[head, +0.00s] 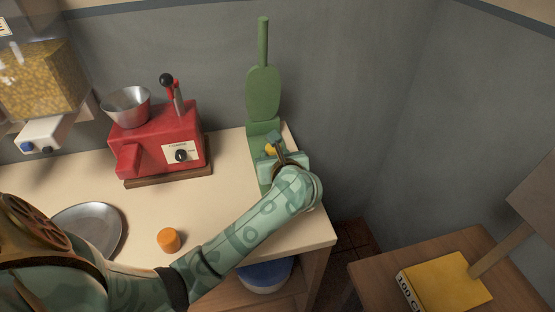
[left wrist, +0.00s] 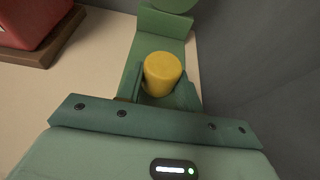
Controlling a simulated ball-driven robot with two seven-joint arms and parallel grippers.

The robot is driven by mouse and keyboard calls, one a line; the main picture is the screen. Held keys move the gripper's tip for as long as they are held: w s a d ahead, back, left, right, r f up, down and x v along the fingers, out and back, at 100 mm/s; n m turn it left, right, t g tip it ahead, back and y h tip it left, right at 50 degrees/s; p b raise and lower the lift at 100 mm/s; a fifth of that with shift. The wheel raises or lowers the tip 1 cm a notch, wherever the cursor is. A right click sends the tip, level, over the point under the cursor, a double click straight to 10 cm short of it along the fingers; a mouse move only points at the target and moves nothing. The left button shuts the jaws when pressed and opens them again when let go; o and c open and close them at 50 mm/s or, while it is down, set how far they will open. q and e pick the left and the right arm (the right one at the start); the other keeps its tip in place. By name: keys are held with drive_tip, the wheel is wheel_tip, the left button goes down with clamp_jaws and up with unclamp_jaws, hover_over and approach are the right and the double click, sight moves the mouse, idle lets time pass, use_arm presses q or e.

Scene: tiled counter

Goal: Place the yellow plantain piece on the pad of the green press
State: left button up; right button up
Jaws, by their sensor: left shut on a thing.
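The yellow plantain piece (left wrist: 163,70) is a short upright cylinder between the fingers of my left gripper (left wrist: 158,96). In the head view the piece (head: 270,150) shows only in part, and my left gripper (head: 274,150) is shut on it. The green press (head: 263,95) stands at the back right of the counter with its paddle-shaped lever raised. The piece is over or at the press's green base (left wrist: 133,62). I cannot tell whether it touches the pad, since the gripper hides its lower end. My right gripper is out of view.
A red machine (head: 160,142) with a metal bowl stands left of the press. A yellow box (head: 445,285) is on a wooden surface at the lower right.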

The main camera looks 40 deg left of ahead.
use_arm(q)
drive_tip(key=shift+s+r, duration=0.1)
drive_tip(key=shift+r, duration=0.05)
drive_tip(key=shift+f, duration=0.2)
drive_tip(key=o, duration=1)
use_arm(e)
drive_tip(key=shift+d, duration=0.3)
use_arm(q)
drive_tip(key=shift+r, duration=0.15)
drive_tip(key=shift+s+d+r, duration=0.1)
drive_tip(key=shift+d+r, duration=0.1)
drive_tip(key=shift+d, duration=0.05)
drive_tip(key=p+v, duration=0.3)
drive_tip(key=v, duration=0.8)
drive_tip(key=shift+s+p, duration=0.2)
drive_tip(key=shift+p, duration=0.2)
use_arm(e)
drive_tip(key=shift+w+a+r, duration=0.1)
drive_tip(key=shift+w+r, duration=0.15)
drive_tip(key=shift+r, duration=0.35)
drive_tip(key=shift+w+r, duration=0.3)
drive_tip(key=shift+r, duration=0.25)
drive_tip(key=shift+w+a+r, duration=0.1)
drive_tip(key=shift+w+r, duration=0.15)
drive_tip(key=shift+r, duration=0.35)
use_arm(q)
drive_tip(key=shift+d, duration=0.1)
